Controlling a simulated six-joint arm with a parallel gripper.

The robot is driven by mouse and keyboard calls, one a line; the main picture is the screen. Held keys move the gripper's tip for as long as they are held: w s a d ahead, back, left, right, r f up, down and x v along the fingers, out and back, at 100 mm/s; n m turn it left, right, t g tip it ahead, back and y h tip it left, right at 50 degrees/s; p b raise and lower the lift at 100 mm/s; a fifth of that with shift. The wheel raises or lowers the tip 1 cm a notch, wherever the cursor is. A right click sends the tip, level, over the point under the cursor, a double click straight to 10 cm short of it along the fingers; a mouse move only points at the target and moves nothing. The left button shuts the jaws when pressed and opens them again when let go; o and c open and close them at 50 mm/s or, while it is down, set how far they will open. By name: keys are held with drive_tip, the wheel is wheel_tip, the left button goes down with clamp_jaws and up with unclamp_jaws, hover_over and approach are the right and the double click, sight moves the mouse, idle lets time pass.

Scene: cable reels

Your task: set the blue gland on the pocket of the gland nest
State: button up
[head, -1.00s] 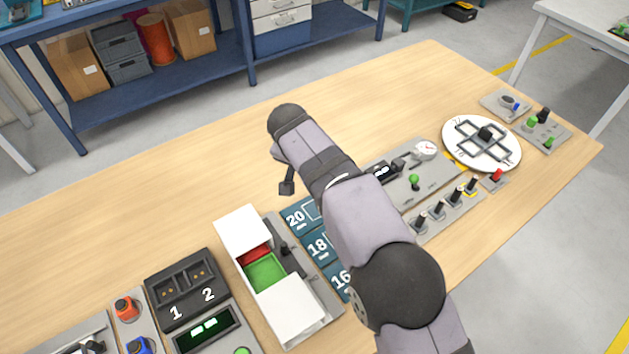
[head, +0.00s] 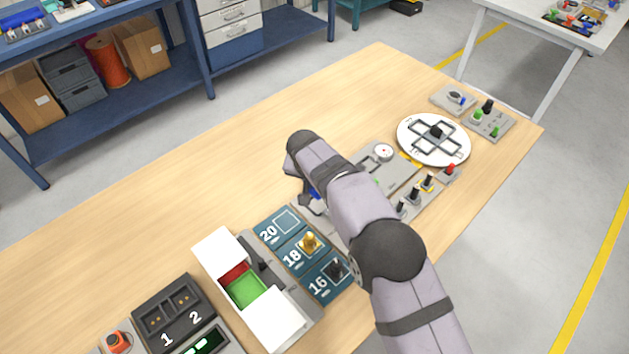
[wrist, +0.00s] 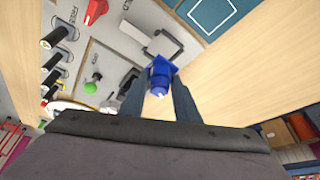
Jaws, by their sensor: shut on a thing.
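The blue gland (wrist: 160,76) is held between the two fingers of my gripper (wrist: 158,98) in the wrist view. In the head view only a bit of blue gland (head: 314,192) shows beside my arm. The gripper is shut on it, at the left end of a grey panel. In the wrist view a dark square-edged bracket (wrist: 165,42) on that panel lies just beyond the gland; I cannot tell whether they touch. I cannot tell for sure which fixture is the gland nest.
Blue tiles marked 20 (head: 292,216), 18 and 16 lie left of my arm; 18 bears a yellow piece (head: 310,243), 16 a dark one. A white-ended box (head: 268,324) stands left of them. Switches (head: 415,193) and a white turntable (head: 405,150) are to the right.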

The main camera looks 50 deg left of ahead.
drive_tip(key=shift+f+b, duration=0.8)
drive_tip(key=shift+f, duration=1.25)
drive_tip(key=shift+f, duration=0.1)
drive_tip(key=shift+f+b, duration=0.8)
drive_tip(key=shift+f, duration=0.05)
drive_tip(key=o, duration=1.2)
drive_tip(key=shift+r, duration=0.15)
drive_tip(key=shift+r+p, duration=1.95)
drive_tip(key=shift+r, duration=1.95)
